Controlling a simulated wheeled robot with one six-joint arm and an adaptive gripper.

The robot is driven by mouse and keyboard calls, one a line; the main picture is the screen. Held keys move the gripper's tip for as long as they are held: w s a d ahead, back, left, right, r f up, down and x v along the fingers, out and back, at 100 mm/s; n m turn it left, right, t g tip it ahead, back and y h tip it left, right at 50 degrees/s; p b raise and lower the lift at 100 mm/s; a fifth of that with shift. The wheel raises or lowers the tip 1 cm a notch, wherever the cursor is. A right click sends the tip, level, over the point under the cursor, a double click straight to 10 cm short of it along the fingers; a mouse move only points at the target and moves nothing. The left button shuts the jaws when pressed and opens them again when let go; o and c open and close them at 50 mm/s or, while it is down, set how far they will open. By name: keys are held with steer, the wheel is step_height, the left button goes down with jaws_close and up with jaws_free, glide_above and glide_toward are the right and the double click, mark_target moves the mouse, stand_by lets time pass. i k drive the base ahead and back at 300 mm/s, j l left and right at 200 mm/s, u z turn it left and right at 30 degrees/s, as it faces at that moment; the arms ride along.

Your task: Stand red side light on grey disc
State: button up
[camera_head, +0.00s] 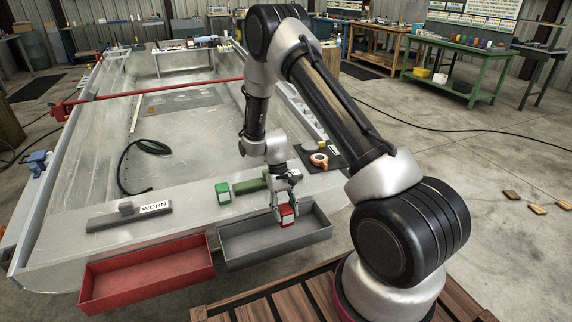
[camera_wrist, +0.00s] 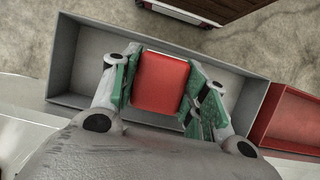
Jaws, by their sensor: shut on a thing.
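The red side light (camera_head: 287,213) is between the fingers of my gripper (camera_head: 286,201), which is shut on it. In the wrist view the red side light (camera_wrist: 161,82) shows as a red block with a green finger pad on each side. It is over or inside the grey tray (camera_head: 246,261), near its back wall; I cannot tell whether it touches the tray floor. The tray's rim also shows in the wrist view (camera_wrist: 67,60). I cannot clearly make out a grey disc in either view.
A red tray (camera_head: 150,281) stands left of the grey one. A green block (camera_head: 223,194) and a dark green cylinder (camera_head: 249,186) lie behind them. An orange roll (camera_head: 319,160) lies on a dark mat (camera_head: 331,150).

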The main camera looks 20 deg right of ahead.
mark_target(310, 145)
steer(key=i+l+z, duration=0.15)
steer(key=l+z, duration=0.3)
steer(key=i+l+z, duration=0.2)
steer(key=z, duration=0.2)
steer(key=i+l+z, duration=0.25)
steer(key=z, duration=0.2)
steer(key=i+l+z, duration=0.3)
steer(key=z, duration=0.15)
steer(key=i+l+u, duration=0.1)
steer(key=u, duration=0.3)
steer(key=i+l+u, duration=0.2)
steer(key=u, duration=0.2)
steer(key=i, duration=0.05)
